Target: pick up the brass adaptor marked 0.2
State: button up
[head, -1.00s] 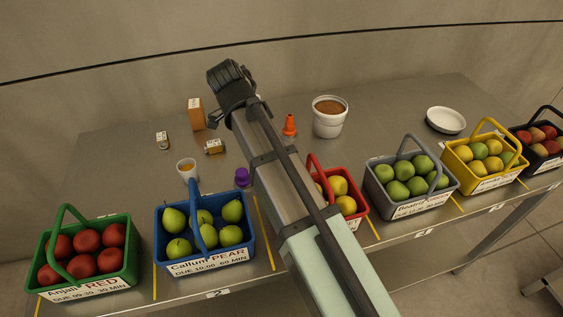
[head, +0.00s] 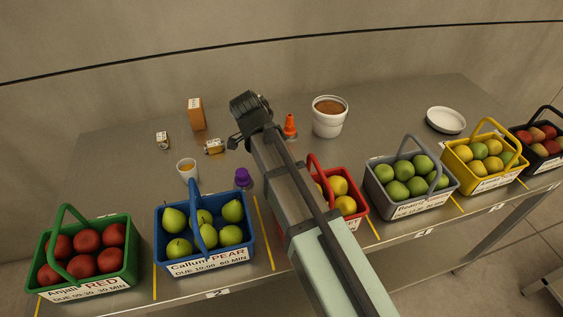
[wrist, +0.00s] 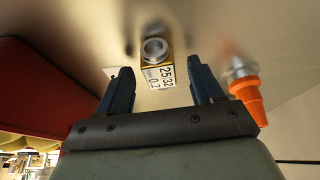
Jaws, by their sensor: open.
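A small block-like adaptor with a silver ring end and a yellow-edged label reading 25/32 and 0.2 (wrist: 157,60) shows in the wrist view. It lies beyond and between the two fingers of my gripper (wrist: 160,72), apart from both. My gripper is open and empty. In the head view my gripper (head: 237,138) is over the table, just right of a small brass-coloured labelled adaptor (head: 213,147), which seems to be the same piece. Another small labelled adaptor (head: 163,141) stands further left; its marking is too small to read.
An orange cone-shaped piece (head: 289,126) stands right of my gripper; it also shows in the wrist view (wrist: 245,94). A tall orange box (head: 196,114), a small cup (head: 187,172), a purple piece (head: 243,178) and a white pot (head: 328,124) stand nearby. Fruit baskets line the front edge.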

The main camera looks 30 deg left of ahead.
jog(key=shift+f, duration=0.15)
jog(key=c, duration=1.2)
